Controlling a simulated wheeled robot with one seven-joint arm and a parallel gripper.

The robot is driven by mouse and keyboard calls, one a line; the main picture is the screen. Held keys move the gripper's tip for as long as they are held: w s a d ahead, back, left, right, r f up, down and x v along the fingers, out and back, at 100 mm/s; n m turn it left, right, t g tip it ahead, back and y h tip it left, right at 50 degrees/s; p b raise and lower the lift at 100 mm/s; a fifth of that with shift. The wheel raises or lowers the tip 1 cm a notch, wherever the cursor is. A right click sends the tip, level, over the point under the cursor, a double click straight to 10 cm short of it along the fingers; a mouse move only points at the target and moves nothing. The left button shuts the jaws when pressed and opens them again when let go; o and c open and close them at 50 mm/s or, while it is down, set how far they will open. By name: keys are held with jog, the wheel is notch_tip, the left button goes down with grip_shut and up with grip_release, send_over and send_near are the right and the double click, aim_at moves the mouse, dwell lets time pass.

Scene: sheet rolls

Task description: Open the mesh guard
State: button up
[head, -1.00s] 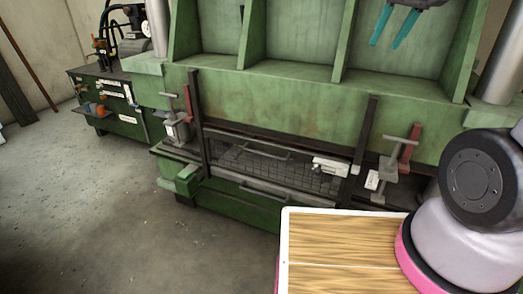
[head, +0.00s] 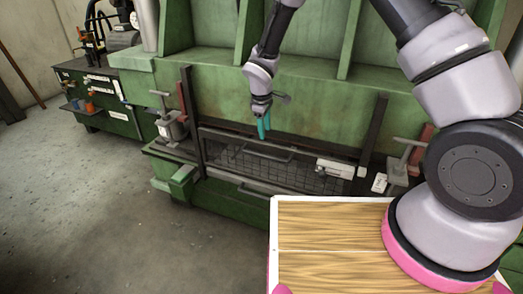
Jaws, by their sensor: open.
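The mesh guard (head: 285,176) is a dark wire panel in a dark frame, low on the front of the green machine, between two dark upright posts. A grey bar handle (head: 262,150) runs along its upper part. A white latch-like block (head: 340,169) sits at its right side. My gripper (head: 263,127), with teal fingers, hangs pointing down just above the handle in the picture, apart from it as far as I can tell. The fingers overlap from this angle, and nothing shows between them. The gripper is open.
The green machine (head: 300,108) stands behind the guard. Grey screw clamps stand at the left (head: 170,122) and right (head: 400,160). A wooden-topped board (head: 325,240) is in front of me. The grey floor at left is clear.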

aim_at(264, 155)
jog(key=f, duration=0.4)
jog(key=w+f, duration=0.1)
jog(key=f, duration=0.7)
jog(key=shift+w, duration=0.4)
grip_shut()
dwell(0.8)
